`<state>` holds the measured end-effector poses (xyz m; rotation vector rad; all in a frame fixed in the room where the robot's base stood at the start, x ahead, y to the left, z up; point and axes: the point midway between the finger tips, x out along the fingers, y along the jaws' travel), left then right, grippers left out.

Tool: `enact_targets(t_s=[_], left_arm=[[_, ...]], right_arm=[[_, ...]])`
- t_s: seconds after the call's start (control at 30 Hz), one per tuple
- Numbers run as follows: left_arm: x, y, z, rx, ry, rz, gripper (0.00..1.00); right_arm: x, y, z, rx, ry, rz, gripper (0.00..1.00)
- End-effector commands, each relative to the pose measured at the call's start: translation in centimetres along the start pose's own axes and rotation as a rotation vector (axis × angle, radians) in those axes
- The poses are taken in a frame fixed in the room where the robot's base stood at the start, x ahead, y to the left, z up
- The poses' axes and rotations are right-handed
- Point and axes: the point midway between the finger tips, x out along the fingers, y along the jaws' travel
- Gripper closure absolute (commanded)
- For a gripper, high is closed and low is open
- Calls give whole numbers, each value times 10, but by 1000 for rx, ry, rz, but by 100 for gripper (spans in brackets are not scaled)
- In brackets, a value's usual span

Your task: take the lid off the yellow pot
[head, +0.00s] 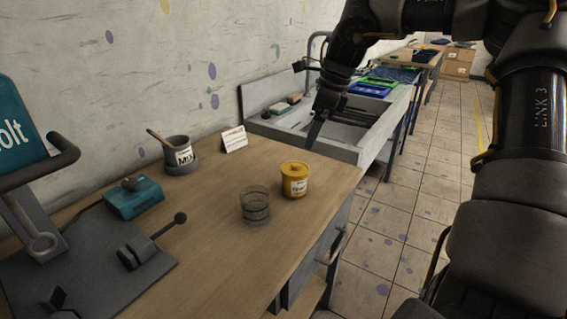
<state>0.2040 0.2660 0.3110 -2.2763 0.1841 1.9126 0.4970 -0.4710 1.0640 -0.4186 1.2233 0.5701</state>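The yellow pot (295,187) stands upright on the wooden worktop near its right edge, with a pale label on its front. Its yellow lid (295,168) sits on top. My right gripper (315,133) is above and behind the pot in the picture, apart from it, with a dark finger pointing down. The finger gap cannot be made out, and I see nothing held. My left gripper is not in view.
A clear glass (255,207) stands just left of the pot. A grey mixing pot (181,158), a white card (234,139), a teal block (133,197) and a dark lever device (146,255) share the worktop (225,270). A sink (340,140) lies behind.

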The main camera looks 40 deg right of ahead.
Motion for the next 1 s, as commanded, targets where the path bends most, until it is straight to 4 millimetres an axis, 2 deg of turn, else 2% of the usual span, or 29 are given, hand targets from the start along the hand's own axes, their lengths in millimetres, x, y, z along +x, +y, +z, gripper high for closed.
enact_targets(t_s=[0.17,0.5,0.77,1.0], left_arm=[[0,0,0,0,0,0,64],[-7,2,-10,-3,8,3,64],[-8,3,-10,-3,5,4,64],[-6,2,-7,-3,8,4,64]], right_arm=[[3,0,0,-1,2,1,0],[50,0,0,0,2,1,0],[58,0,1,-1,1,0,0],[92,1,4,0,2,3,0]])
